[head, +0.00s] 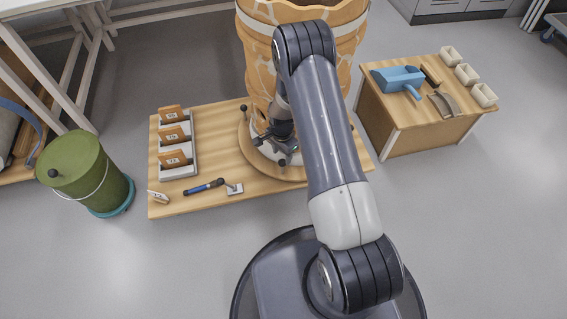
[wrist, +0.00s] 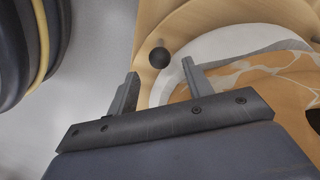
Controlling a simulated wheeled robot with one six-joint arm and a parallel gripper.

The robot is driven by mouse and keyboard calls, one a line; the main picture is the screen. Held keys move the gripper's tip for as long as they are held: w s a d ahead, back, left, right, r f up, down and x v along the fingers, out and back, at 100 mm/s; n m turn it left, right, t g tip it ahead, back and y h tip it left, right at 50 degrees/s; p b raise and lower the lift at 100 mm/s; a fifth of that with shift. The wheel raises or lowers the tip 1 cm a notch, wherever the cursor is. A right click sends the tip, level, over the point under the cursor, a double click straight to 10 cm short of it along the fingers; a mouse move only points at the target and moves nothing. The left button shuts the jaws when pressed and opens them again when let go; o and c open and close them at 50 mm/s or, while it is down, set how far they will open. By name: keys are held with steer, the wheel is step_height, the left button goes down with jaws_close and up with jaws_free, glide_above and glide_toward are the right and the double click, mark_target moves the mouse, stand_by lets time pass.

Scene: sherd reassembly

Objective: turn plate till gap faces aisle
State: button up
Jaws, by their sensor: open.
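The round wooden plate (head: 246,157) lies on the low wooden stand and carries a tall orange pot (head: 258,60) with pale joins. A black knob (head: 244,107) stands at the plate's left rim. My gripper (head: 271,152) is low over the plate's front, in front of the pot. In the wrist view my gripper (wrist: 160,70) is open, with a black knob (wrist: 159,57) between and just beyond its fingertips. I cannot tell if they touch. A pale band (wrist: 240,42) curves around the pot's foot there. My arm hides much of the pot's front, and I cannot make out the gap.
The low stand (head: 220,125) also holds a rack of sherds (head: 176,150), a blue-handled tool (head: 205,187) and a small pale piece (head: 158,197). A green bin (head: 85,172) stands left. A wooden box (head: 420,120) with a blue scoop (head: 400,79) stands right. The front floor is clear.

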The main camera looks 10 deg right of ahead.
mark_target(282, 162)
step_height(282, 162, down, 9)
steer(key=shift+r+b, duration=0.1)
steer(key=shift+b, duration=1.1)
steer(key=shift+c, duration=0.5)
jaws_close()
